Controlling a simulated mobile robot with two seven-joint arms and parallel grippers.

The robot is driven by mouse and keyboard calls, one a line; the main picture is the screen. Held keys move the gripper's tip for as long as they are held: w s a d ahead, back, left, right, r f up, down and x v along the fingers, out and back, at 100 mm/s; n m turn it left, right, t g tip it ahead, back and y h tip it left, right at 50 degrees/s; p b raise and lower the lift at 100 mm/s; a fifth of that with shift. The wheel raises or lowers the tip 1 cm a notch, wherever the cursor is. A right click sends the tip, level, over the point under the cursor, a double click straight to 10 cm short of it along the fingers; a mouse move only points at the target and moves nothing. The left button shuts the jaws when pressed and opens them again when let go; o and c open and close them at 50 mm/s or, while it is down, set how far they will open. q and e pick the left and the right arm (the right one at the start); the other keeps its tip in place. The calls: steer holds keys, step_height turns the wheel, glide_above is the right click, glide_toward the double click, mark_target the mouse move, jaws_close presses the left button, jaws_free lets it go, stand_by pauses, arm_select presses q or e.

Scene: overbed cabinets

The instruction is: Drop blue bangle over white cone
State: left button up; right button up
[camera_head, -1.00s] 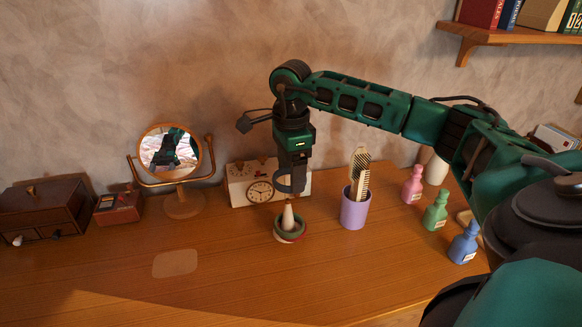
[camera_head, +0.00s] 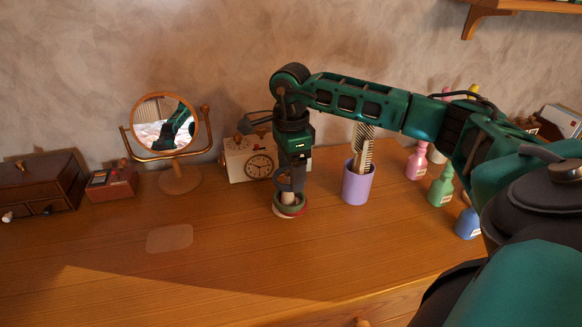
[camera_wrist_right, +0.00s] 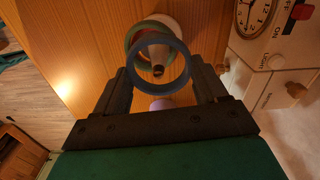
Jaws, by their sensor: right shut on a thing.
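My right gripper (camera_head: 290,178) points down above the white cone (camera_head: 288,198) and is shut on the blue bangle (camera_head: 280,186). In the right wrist view the bangle (camera_wrist_right: 163,91) is held between the two fingers, and the cone's tip (camera_wrist_right: 158,70) shows through its opening. In the head view the bangle is at about the height of the cone's top; I cannot tell whether it is around the tip or just above it. A green bangle (camera_head: 289,210) lies around the cone's base, with a reddish ring below it. My left gripper is not in view.
A cream clock (camera_head: 249,163) stands close behind the cone. A purple cup (camera_head: 357,185) with a comb is to the right, then pink, green and blue bottles (camera_head: 440,190). A round mirror (camera_head: 162,122) stands to the left. The front of the tabletop is clear.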

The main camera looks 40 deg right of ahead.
steer(key=o, duration=0.8)
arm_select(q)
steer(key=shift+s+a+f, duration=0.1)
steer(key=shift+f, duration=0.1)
arm_select(e)
steer(key=shift+o, duration=1.4)
steer(key=shift+r+p, duration=1.4)
steer(key=shift+r, duration=0.35)
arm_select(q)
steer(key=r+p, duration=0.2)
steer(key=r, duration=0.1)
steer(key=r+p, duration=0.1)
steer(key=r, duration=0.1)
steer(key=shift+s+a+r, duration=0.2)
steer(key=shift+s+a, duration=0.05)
arm_select(e)
step_height(320, 180, up, 5)
steer(key=shift+f, duration=0.2)
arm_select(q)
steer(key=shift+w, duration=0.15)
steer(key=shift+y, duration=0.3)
arm_select(e)
steer(key=shift+s, duration=0.1)
